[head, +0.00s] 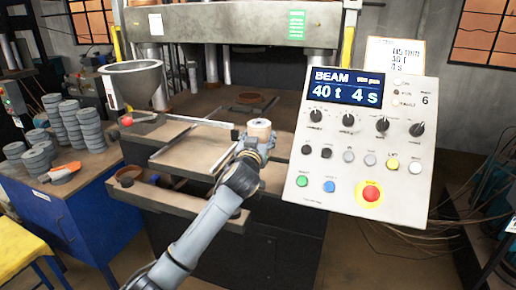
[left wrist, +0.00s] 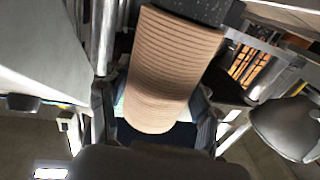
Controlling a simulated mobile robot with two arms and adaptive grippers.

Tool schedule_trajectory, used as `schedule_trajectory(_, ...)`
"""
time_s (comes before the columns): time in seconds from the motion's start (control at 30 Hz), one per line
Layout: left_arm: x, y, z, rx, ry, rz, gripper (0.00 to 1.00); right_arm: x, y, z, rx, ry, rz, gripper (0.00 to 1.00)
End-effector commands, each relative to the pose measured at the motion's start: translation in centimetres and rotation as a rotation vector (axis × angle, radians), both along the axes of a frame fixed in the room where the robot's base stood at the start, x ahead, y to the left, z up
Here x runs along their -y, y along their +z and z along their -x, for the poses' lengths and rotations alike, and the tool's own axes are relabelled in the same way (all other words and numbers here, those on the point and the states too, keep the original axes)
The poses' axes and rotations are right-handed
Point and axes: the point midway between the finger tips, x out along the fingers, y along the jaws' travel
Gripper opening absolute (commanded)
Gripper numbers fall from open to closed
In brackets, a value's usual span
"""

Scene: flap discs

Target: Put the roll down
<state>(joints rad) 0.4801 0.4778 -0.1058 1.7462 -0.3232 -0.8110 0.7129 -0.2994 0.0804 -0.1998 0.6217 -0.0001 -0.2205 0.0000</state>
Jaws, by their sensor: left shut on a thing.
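The roll (head: 259,126) is a short tan cylinder with a pale top. It stands at the end of my left arm, in front of the press. My left gripper (head: 254,142) is shut on it from below and behind. In the left wrist view the roll (left wrist: 172,68) is large, brown and ridged, and sits between the two dark fingers of my left gripper (left wrist: 155,108). Whether the roll touches any surface beneath it cannot be told. My right gripper is in neither view.
A control panel (head: 360,145) reading 40 t and 4 s stands right of the roll. A metal hopper (head: 133,82) is at the left. Stacks of grey discs (head: 85,127) and an orange-handled tool (head: 64,172) are on the blue cabinet (head: 50,215). The press bed (head: 190,143) lies behind the arm.

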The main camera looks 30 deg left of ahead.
Motion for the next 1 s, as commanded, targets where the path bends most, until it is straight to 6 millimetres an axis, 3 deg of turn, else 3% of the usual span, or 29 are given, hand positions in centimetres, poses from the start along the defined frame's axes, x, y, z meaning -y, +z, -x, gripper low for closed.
schedule_trajectory(0.33, -1.6, -2.7, -1.9, 0.004, 0.000, -0.002, 0.10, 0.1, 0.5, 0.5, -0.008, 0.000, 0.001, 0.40)
schedule_trajectory(0.53, -1.4, -5.2, -1.8, 0.003, -0.001, -0.002, 0.10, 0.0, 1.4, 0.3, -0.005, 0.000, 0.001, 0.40)
schedule_trajectory(0.93, -1.4, -5.9, -1.8, 0.007, -0.001, -0.002, 0.10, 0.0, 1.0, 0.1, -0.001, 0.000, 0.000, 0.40)
schedule_trajectory(0.97, -1.4, -6.1, -1.8, 0.003, -0.001, -0.001, 0.64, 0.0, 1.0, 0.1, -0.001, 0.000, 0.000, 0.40)
schedule_trajectory(1.0, -1.4, -6.0, -1.8, 0.003, -0.001, -0.001, 0.72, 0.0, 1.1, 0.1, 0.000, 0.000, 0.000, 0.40)
